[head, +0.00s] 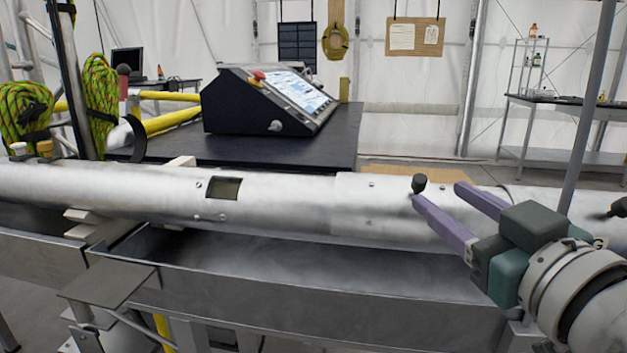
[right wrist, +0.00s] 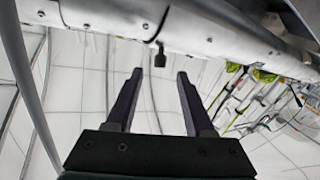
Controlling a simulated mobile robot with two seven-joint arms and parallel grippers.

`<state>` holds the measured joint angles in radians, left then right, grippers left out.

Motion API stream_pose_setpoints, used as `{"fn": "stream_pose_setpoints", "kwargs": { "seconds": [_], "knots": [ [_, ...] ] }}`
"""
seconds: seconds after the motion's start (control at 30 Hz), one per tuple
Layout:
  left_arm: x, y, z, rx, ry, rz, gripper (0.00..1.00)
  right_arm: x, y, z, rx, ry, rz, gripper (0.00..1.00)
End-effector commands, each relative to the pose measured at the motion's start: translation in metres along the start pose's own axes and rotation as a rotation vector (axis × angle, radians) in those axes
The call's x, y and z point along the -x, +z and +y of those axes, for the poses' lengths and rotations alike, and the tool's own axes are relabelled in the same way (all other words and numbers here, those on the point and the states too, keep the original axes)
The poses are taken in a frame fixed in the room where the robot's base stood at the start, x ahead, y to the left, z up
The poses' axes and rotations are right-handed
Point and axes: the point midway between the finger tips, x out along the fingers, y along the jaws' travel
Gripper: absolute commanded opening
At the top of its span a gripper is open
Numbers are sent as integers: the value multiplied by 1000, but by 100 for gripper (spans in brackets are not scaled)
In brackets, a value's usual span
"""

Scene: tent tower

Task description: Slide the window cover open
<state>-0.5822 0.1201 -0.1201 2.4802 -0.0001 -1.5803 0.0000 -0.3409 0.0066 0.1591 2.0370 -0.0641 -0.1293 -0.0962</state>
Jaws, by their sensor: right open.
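A long, pale metal tube (head: 285,205) lies across the head view. A small dark rectangular window (head: 222,188) shows on its left half. A short black knob (head: 418,184) stands up from the tube right of the middle, on a section edged by a seam; I take this as the window cover's handle, but cannot be sure. My right gripper (head: 436,193), with purple fingers, is open and empty, its tips close to the knob. In the right wrist view the knob (right wrist: 160,60) lies in line with the gap between the open fingertips (right wrist: 160,74), just beyond them. My left gripper is not in view.
A metal trough (head: 330,285) runs below the tube. Behind it, a dark table (head: 280,152) bears a sloped control console (head: 265,103). A thin grey pole (head: 590,110) rises at the right, near my right arm. Green ropes (head: 100,95) hang at the left.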

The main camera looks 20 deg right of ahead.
Motion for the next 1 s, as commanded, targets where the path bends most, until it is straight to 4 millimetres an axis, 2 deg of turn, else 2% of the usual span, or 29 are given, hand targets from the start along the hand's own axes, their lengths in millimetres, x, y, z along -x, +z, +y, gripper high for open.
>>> {"fn": "stream_pose_setpoints", "kwargs": {
  "seconds": [0.1,0.33,0.5,0.77,1.0],
  "knots": [
    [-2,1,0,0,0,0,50,-23,-1,0,0,0,3,53],
    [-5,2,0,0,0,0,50,-56,0,0,-1,-1,1,53],
    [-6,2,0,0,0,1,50,-66,0,0,0,-1,-1,53],
    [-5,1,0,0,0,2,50,-67,0,0,0,-1,-2,53],
    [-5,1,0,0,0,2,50,-66,0,0,-1,-1,-2,26]
  ]
}}
